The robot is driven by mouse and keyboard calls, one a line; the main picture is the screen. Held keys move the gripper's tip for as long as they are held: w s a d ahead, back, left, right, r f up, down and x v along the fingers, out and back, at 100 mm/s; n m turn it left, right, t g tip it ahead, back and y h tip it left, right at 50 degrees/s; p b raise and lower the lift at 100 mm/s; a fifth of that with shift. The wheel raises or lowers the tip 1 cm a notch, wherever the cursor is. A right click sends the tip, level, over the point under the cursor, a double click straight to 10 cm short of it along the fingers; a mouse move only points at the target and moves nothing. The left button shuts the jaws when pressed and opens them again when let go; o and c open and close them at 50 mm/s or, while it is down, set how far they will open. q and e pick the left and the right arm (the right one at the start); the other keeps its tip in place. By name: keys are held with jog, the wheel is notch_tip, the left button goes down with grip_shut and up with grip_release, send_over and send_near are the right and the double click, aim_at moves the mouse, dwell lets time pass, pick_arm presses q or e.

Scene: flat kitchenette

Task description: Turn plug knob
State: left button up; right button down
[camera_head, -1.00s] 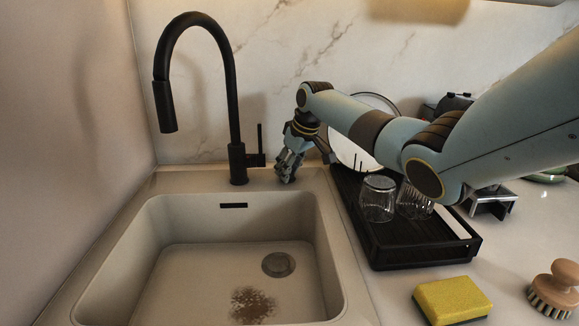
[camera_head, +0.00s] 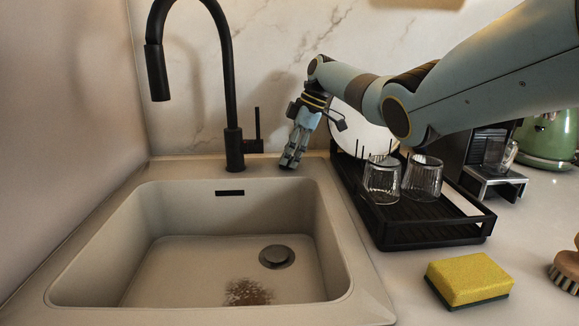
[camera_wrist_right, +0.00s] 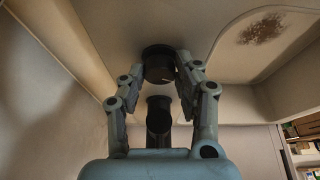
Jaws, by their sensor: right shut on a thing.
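My right gripper (camera_head: 290,163) points down at the rear deck of the sink, to the right of the faucet. In the right wrist view its two fingers (camera_wrist_right: 181,82) close around a dark round plug knob (camera_wrist_right: 158,62). In the head view the fingers hide the knob. The drain plug (camera_head: 277,257), a grey disc, sits in the floor of the sink basin (camera_head: 190,215). I cannot tell whether it is raised. My left gripper is not in view.
A black faucet (camera_head: 233,120) with a side lever stands just left of the gripper. To the right, a black dish rack (camera_head: 430,232) holds glasses and a plate. A yellow sponge (camera_head: 468,277) and a wooden brush (camera_head: 567,268) lie on the counter.

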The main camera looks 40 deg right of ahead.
jog(key=shift+n+g+b, duration=0.3)
jog(key=shift+n+b, duration=0.7)
jog(key=shift+b, duration=0.1)
jog(key=shift+d, duration=0.1)
jog(key=c, duration=1.2)
grip_release()
jog(key=v, duration=1.2)
jog(key=shift+d, duration=0.15)
jog(key=shift+w, duration=0.15)
